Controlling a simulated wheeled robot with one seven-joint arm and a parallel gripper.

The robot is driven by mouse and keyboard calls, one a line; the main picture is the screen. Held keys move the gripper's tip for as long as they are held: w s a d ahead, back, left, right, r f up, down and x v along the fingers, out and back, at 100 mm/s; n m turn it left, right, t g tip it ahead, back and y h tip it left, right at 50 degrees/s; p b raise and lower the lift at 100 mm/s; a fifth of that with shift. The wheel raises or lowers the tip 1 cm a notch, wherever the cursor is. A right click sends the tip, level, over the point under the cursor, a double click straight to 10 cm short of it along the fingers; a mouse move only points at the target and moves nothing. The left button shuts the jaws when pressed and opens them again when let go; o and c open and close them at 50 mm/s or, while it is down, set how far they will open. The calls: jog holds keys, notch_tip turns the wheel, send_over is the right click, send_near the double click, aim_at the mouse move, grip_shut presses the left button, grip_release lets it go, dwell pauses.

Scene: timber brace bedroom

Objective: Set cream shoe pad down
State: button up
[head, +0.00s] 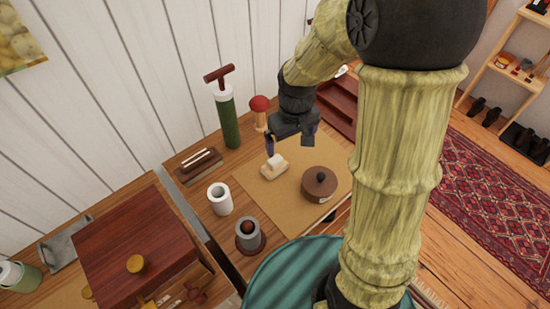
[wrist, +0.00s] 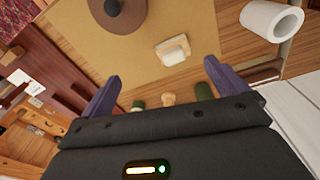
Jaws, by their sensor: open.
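The cream shoe pad (head: 274,167) is a small cream piece with a tan base, lying on the tan mat (head: 262,202) on the wooden table. In the wrist view the cream shoe pad (wrist: 173,51) lies beyond my fingertips, apart from them. My gripper (head: 290,147) is above the mat's back part, close to the pad in the head view. In the wrist view my gripper (wrist: 160,72) shows two purple fingers spread wide with nothing between them.
A brown lidded pot (head: 319,184) stands on the mat right of the pad. A white roll (head: 220,199), a grey cup (head: 249,235), a brush holder (head: 198,165), a green pump (head: 226,115) and a red-topped item (head: 260,112) stand around it. The mat's front left is clear.

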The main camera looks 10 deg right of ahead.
aim_at(275, 159)
jog(key=w+a+n+p, duration=0.1)
jog(key=a, duration=0.1)
jog(key=w+a+r+n+g, duration=0.1)
jog(key=w+a, duration=0.1)
jog(key=shift+w+r+p, duration=0.1)
jog(key=shift+w+p, duration=0.2)
jog(key=shift+p, duration=0.05)
notch_tip(275, 159, down, 12)
jog(key=shift+f+p, duration=0.1)
jog(key=shift+p, duration=0.35)
jog(key=shift+w+d+f+p, duration=0.15)
jog(key=shift+f+p, duration=0.45)
jog(key=shift+f, duration=2)
jog(key=shift+c, duration=0.2)
